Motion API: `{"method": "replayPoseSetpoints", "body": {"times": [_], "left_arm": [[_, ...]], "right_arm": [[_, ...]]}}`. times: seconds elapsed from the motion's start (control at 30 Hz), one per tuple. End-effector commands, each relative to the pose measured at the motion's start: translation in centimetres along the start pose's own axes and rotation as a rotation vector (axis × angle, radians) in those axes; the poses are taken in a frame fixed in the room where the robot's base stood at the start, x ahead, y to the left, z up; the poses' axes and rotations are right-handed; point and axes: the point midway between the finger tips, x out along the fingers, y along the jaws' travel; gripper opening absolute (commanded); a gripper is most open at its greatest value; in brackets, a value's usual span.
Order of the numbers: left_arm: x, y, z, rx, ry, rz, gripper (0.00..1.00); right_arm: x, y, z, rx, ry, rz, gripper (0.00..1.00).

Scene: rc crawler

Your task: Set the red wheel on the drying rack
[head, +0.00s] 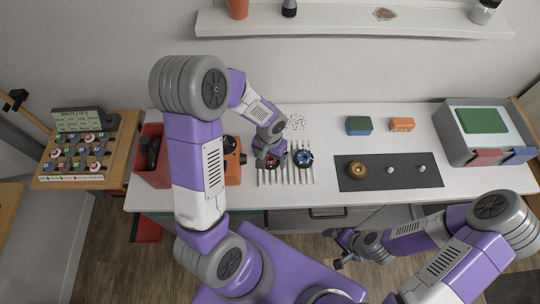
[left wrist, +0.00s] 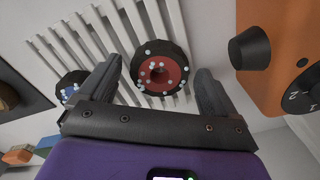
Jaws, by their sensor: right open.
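The red wheel (left wrist: 160,72), a black tire with a red hub and droplets on it, rests on the white slatted drying rack (head: 290,178). It also shows in the head view (head: 272,162), partly behind my left gripper (head: 265,158). In the left wrist view my left gripper (left wrist: 160,85) is open, with one finger on each side of the wheel and small gaps between. A blue-hubbed wheel (head: 304,158) sits on the rack to the right of the red one. My right gripper (head: 341,250) is open and empty in front of the counter.
An orange device (head: 233,168) with a dark knob stands left of the rack. A red bin (head: 152,178) is further left. A dark mat (head: 375,181) with a gold ring (head: 357,169) and small pale parts lies right. Blue-green (head: 359,125) and orange (head: 402,124) blocks stand behind it.

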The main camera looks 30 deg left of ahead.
Motion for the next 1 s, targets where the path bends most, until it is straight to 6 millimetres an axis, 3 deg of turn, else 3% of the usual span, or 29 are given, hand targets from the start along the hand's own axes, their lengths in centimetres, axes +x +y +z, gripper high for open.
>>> {"method": "replayPoseSetpoints", "body": {"times": [0.4, 0.8, 1.0], "left_arm": [[-0.7, 0.0, 0.0, 0.000, 0.000, 0.000, 0.94], [-9.0, 0.0, -0.1, 0.000, 0.005, 0.000, 0.94], [-11.7, 0.0, -0.1, 0.000, 0.003, 0.000, 0.94]], "right_arm": [[-0.6, -0.2, 0.0, 0.000, 0.000, 0.000, 0.96], [-1.9, -0.7, 0.1, 0.000, 0.000, 0.000, 0.96], [-2.2, -0.8, 0.1, 0.000, 0.000, 0.000, 0.96]]}}
